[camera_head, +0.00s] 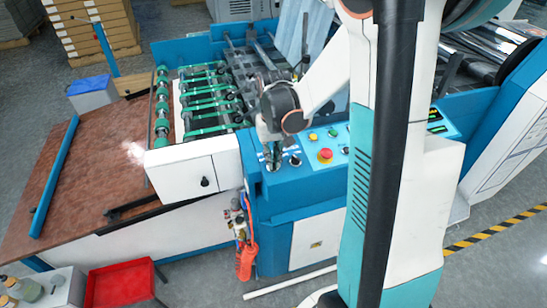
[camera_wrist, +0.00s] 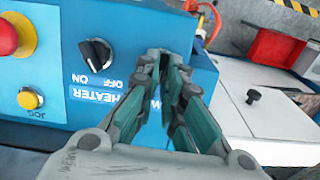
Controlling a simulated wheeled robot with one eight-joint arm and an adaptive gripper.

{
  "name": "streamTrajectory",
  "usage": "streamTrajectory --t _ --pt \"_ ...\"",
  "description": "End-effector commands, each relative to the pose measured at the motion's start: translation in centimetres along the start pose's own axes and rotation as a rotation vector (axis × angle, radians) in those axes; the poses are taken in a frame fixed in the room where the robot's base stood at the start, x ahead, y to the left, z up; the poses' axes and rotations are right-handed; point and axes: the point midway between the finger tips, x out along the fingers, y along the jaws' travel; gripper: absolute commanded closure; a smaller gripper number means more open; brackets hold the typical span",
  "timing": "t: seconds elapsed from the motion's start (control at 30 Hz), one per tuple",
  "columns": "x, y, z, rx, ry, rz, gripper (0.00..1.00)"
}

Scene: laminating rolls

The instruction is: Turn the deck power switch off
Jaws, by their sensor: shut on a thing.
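My gripper (camera_head: 272,160) is over the left end of the blue control panel (camera_head: 290,178). In the wrist view, its fingertips (camera_wrist: 166,58) come together at the panel, beside the HEATER knob (camera_wrist: 97,53). My gripper is shut on the deck power switch, which the fingers hide. Only a bit of its white lettering shows between the fingers, so I cannot read its position. The HEATER knob is black, with ON and OFF marked beside it, and stands apart from my fingers.
A red emergency button (camera_head: 325,155) and a yellow JOG button (camera_wrist: 29,99) are on the same panel. A white cabinet with a small black knob (camera_head: 205,182) adjoins the panel's left. A red tray (camera_head: 122,284) stands at the lower left.

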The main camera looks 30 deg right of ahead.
Motion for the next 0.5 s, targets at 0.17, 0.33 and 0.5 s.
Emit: streamTrajectory --t 0.17,0.33,0.5 --pt "-0.01 -0.24 -0.01 -0.163 0.001 0.031 1.0" --pt "0.0 -0.41 0.02 -0.306 0.001 0.058 1.0" --pt "0.0 -0.46 0.07 -0.421 0.001 0.081 1.0"
